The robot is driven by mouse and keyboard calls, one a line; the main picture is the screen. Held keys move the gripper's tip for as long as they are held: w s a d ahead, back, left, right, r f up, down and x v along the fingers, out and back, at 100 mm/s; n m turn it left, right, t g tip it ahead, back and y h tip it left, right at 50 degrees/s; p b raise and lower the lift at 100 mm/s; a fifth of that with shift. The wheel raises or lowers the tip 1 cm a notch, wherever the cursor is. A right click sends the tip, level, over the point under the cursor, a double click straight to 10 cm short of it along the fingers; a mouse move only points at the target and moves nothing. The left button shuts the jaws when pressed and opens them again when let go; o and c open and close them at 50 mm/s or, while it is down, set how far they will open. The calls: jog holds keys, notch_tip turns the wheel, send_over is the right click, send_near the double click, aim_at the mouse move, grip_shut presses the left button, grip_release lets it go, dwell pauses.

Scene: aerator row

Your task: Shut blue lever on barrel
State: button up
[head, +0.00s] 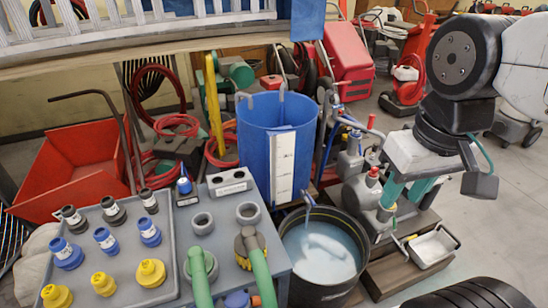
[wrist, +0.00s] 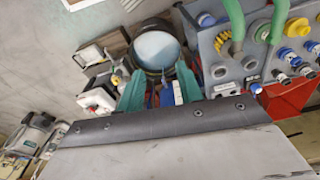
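The blue barrel (head: 257,150) stands at the centre of the head view, with a white strip down its front. A small blue lever (head: 308,199) shows low at its right, above the rim of a black tub (head: 290,278) of cloudy water. I cannot tell whether the lever is open or shut. My gripper (head: 406,191) is to the right of the barrel and lever, apart from both, its two teal fingers spread and empty. In the wrist view the fingers of my gripper (wrist: 161,90) are apart, with blue and white surfaces beyond them and the tub (wrist: 157,48) above.
A grey panel (head: 225,221) with blue, yellow and black fittings and green hoses stands left of the tub. A red bin (head: 80,163) is at left; open floor is at far right.

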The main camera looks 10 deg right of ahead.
jog(key=w+d+f+g, duration=0.4)
jog(key=w+f, duration=1)
jog(key=n+t+y, duration=0.3)
jog(key=n+t, duration=0.1)
jog(key=t, duration=1.6)
send_near(309, 196)
jog(key=w, duration=0.4)
jog(key=w+a, duration=0.1)
jog(key=w, duration=0.2)
jog(key=w+f, duration=0.1)
jog(key=w, duration=0.1)
jog(key=shift+w+a, duration=0.25)
jog(key=shift+w, duration=0.15)
